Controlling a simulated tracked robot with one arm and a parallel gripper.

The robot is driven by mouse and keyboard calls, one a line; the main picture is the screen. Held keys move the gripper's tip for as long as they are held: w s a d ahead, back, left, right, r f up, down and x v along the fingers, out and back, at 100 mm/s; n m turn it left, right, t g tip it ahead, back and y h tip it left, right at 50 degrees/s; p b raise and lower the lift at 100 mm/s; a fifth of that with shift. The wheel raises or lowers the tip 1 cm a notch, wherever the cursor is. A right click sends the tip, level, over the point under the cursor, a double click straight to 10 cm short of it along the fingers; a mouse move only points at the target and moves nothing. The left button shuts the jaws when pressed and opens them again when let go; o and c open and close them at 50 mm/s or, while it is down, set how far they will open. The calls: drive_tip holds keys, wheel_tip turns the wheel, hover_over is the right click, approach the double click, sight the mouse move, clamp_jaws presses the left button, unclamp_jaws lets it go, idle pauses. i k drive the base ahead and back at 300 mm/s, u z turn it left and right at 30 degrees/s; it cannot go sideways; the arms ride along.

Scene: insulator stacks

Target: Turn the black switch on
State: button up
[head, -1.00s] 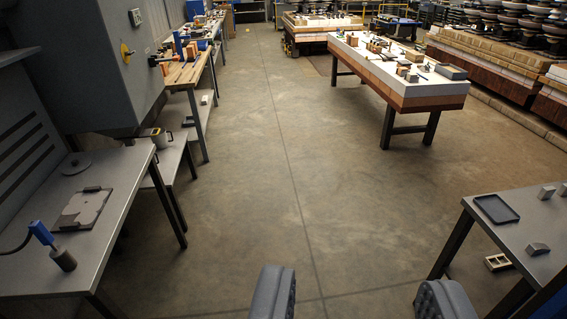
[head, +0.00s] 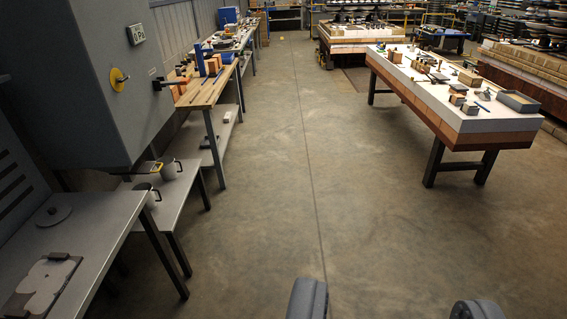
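A small black switch-like handle (head: 160,84) sticks out from the right edge of the big grey cabinet (head: 75,70) at upper left. It is small, and I cannot tell its position. A yellow disc with a dark knob (head: 119,79) is on the same cabinet face, left of the handle.
A grey bench (head: 120,225) with a flat plate and disc stands at left. Pots (head: 167,170) stand on a low shelf beyond it. A wooden workbench (head: 206,92) follows behind. A white-topped table (head: 490,124) stands at right. The concrete floor (head: 290,190) between is clear.

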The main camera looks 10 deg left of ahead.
sight(119, 80)
drive_tip(key=u, duration=0.2)
drive_tip(key=i, duration=1.25)
drive_tip(key=u, duration=0.6)
drive_tip(key=i, duration=1.3)
drive_tip(key=u, duration=0.65)
drive_tip(key=i, duration=0.7)
drive_tip(key=u, duration=0.2)
